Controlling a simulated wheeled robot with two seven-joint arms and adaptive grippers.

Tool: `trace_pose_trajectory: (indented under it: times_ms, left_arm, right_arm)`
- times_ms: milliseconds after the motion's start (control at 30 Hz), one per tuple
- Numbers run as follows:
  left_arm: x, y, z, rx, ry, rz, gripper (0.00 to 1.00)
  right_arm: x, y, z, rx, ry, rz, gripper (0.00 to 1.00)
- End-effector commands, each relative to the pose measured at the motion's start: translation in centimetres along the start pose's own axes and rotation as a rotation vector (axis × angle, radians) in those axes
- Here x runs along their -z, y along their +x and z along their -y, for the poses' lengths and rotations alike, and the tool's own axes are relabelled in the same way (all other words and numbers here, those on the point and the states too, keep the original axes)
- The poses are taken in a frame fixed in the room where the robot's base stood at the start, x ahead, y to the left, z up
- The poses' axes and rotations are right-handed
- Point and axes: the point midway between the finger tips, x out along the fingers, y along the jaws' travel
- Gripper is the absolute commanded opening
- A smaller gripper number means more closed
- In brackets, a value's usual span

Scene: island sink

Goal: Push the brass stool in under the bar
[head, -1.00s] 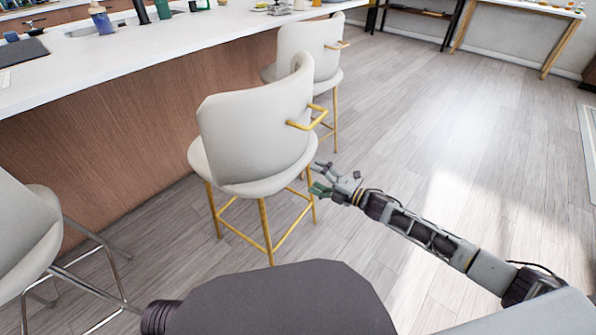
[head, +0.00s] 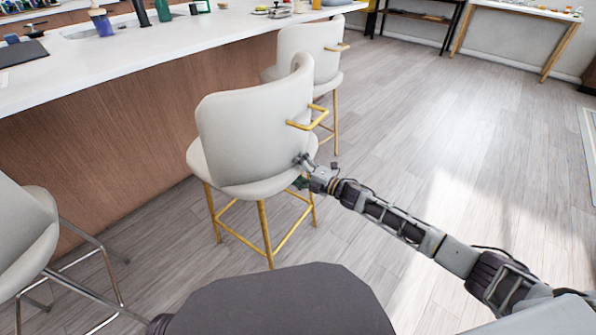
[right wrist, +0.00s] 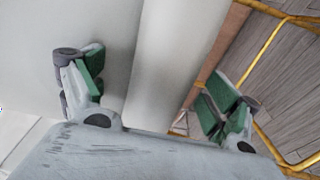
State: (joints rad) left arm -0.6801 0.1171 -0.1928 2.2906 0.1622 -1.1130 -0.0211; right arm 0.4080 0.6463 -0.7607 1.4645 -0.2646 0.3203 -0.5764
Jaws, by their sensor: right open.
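The brass stool (head: 256,135) has a pale upholstered seat and back, brass legs and a brass handle (head: 309,119) on its back. It stands in front of the bar (head: 150,110), a white counter over a wood panel. My right gripper (head: 302,173) is open at the lower right rear edge of the stool, by the seat. In the right wrist view its two green-padded fingers (right wrist: 157,98) are spread either side of the pale seat and back surfaces; I cannot tell whether they touch. My left gripper is not in view.
A second brass-legged stool (head: 310,50) stands just beyond, close to the first. A pale stool with chrome legs (head: 25,230) is at the left. The wood floor (head: 430,140) to the right is clear.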

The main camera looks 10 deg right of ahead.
Motion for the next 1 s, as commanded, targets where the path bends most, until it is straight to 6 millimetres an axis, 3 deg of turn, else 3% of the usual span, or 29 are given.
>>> trace_pose_trajectory:
  times_ms: [200, 867, 1000]
  left_arm:
    - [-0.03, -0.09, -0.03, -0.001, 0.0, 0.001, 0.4]
    - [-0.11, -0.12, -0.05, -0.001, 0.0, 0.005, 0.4]
    - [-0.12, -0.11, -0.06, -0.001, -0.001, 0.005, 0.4]
  right_arm:
    - [0.0, -0.02, 0.02, 0.001, 0.0, 0.0, 0.88]
    - [0.0, -0.05, 0.1, 0.002, 0.0, 0.0, 0.03]
    - [0.01, -0.06, 0.13, 0.002, 0.0, 0.0, 0.0]
